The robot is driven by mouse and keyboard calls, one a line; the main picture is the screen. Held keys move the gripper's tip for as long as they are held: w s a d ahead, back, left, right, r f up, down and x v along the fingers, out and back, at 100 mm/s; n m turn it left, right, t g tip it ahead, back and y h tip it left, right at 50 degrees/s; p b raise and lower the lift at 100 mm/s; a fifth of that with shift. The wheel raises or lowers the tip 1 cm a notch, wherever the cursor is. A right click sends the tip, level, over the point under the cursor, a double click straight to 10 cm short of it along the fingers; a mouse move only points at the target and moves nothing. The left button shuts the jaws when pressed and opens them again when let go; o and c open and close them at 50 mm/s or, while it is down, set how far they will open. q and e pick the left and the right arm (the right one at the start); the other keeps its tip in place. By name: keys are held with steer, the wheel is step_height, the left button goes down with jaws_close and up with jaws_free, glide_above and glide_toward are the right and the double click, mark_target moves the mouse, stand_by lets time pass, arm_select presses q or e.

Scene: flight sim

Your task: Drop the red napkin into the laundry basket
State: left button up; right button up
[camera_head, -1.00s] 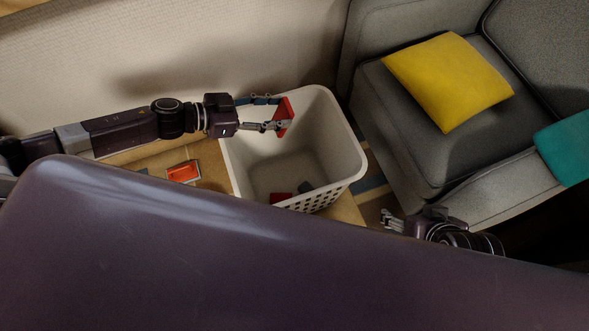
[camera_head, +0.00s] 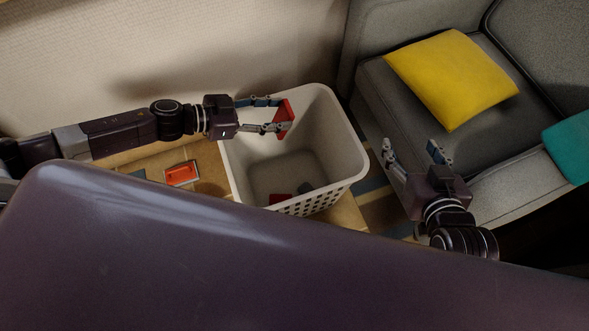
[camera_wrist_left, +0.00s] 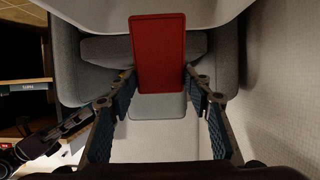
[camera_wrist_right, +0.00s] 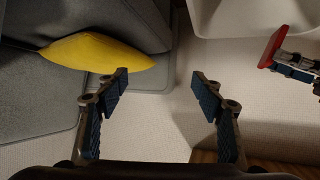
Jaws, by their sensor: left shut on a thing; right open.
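My left gripper (camera_head: 280,114) is shut on a flat red napkin (camera_head: 286,113) and holds it over the mouth of the white laundry basket (camera_head: 346,165). In the left wrist view the napkin (camera_wrist_left: 159,50) is a stiff-looking red rectangle between the blue-padded fingers. My right gripper (camera_head: 411,152) is open and empty, to the right of the basket and in front of the sofa. In the right wrist view its fingers (camera_wrist_right: 160,80) are spread with nothing between them.
An orange-red item (camera_head: 181,173) lies on the floor left of the basket. A grey sofa (camera_head: 400,130) with a yellow cushion (camera_head: 452,80) and a teal cushion (camera_head: 570,147) stands at the right. A pale wall (camera_head: 150,50) runs behind the basket.

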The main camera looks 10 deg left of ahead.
arm_select(q)
steer(key=shift+f+b, duration=0.55)
steer(key=shift+b, duration=0.05)
steer(key=shift+f+b, duration=0.5)
steer(key=shift+b, duration=0.2)
arm_select(e)
steer(key=w+a+r+t+y, duration=0.1)
steer(key=w+r+t, duration=0.15)
steer(key=r, duration=0.45)
steer(key=w+a+r+t+y, duration=0.1)
steer(key=a+r+t, duration=0.1)
steer(key=r+t, duration=0.3)
arm_select(q)
steer(key=shift+f+b, duration=0.45)
steer(key=shift+b, duration=0.15)
steer(key=shift+f+b, duration=0.45)
steer(key=shift+b, duration=0.2)
arm_select(e)
steer(key=s+r+t+y, duration=0.1)
steer(key=s+r+t, duration=0.2)
steer(key=r, duration=0.4)
steer(key=s+r+t+y, duration=0.2)
steer(key=s+r+t, duration=0.1)
steer(key=r, duration=0.4)
steer(key=shift+s+d+n+t, duration=0.15)
steer(key=shift+d+n+t, duration=0.05)
steer(key=shift+n+t, duration=0.15)
arm_select(q)
steer(key=o, duration=1.2)
